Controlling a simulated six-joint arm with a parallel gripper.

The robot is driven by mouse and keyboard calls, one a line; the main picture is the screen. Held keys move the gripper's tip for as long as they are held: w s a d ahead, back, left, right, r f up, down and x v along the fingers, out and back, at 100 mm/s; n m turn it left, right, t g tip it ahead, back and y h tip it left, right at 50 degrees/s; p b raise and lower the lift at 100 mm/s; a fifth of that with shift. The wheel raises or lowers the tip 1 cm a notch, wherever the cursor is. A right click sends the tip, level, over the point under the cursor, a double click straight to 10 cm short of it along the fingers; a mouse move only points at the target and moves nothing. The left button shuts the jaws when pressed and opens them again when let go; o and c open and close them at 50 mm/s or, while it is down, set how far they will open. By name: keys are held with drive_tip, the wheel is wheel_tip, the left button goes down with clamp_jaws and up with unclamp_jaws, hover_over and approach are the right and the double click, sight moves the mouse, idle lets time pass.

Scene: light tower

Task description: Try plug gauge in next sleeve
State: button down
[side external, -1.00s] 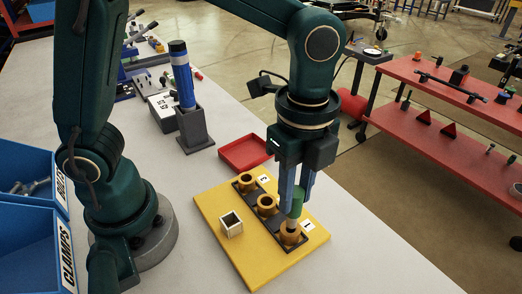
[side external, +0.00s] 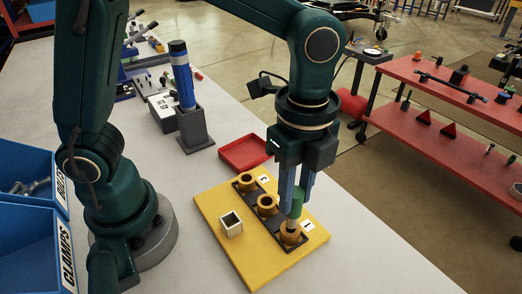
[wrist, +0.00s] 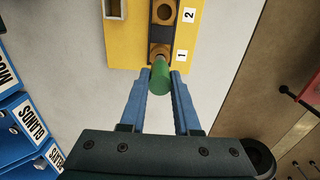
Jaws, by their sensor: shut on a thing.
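My gripper (side external: 299,204) is shut on the green handle of the plug gauge (side external: 296,206), upright over the nearest sleeve (side external: 291,237), marked 1. The gauge's pale lower end is at this sleeve's mouth; how deep it sits cannot be told. In the wrist view the green gauge (wrist: 159,77) is between the blue fingers and partly covers sleeve 1 (wrist: 159,50). The middle sleeve (side external: 266,205) and the far sleeve (side external: 246,182), by the label 3, stand in the same dark rack with open bores.
A yellow board (side external: 237,255) carries the rack and an empty square grey holder (side external: 231,225). A red tray (side external: 245,153) lies behind. A blue-topped cylinder stands in a dark stand (side external: 195,133) farther back. Blue bins (side external: 28,232) are at left. Bare table lies in front of the board.

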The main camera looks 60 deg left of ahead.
drive_tip(key=shift+f, duration=0.55)
idle(0.4)
drive_tip(key=shift+r, duration=0.2)
idle(0.4)
drive_tip(key=shift+r, duration=1.2)
drive_tip(key=shift+r, duration=0.25)
